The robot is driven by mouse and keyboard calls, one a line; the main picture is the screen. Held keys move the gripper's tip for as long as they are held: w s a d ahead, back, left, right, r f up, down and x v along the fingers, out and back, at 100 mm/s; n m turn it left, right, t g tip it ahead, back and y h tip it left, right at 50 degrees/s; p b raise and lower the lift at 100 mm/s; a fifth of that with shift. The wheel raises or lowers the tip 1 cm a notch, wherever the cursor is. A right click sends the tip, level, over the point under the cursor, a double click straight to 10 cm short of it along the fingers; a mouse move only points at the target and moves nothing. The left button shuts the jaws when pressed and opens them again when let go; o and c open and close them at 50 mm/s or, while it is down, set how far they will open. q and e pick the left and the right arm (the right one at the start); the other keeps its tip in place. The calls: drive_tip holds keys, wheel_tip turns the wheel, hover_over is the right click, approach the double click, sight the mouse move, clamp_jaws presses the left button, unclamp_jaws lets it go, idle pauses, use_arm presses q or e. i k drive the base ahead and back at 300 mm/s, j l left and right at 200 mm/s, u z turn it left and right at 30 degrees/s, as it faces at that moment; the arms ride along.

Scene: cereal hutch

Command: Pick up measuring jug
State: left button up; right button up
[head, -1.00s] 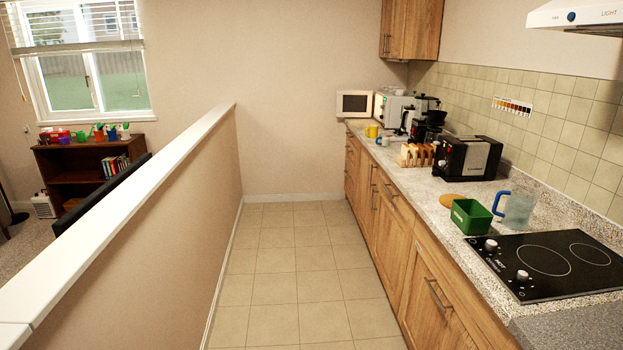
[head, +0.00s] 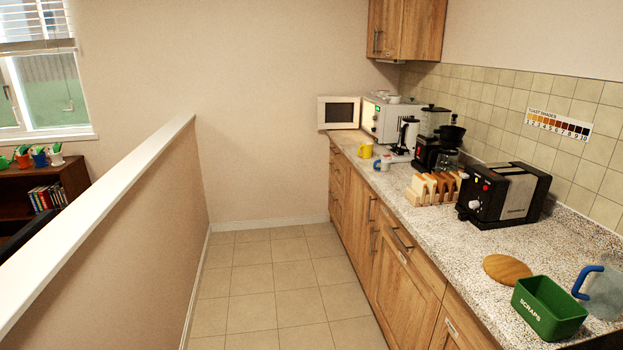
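The measuring jug (head: 603,296) is clear with a blue handle and stands on the speckled countertop (head: 463,262) at the right edge of the head view. Its handle points left, and its right side is cut off by the frame edge. A green bin marked SCRAPS (head: 548,307) stands just left of it and in front, covering part of the jug's lower side. Neither of my grippers shows in the head view.
A round wooden board (head: 507,269), a black toaster (head: 504,194) and a toast rack (head: 433,188) with toast lie along the counter. The tiled floor (head: 280,285) is clear between the counter and a low wall (head: 120,235).

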sight(383, 162)
drive_tip(key=i+j+z, duration=0.1)
drive_tip(key=i+z, duration=0.15)
drive_tip(key=i, duration=0.15)
drive_tip(key=i+j+z, duration=0.55)
drive_tip(key=i, duration=0.2)
drive_tip(key=l, duration=0.1)
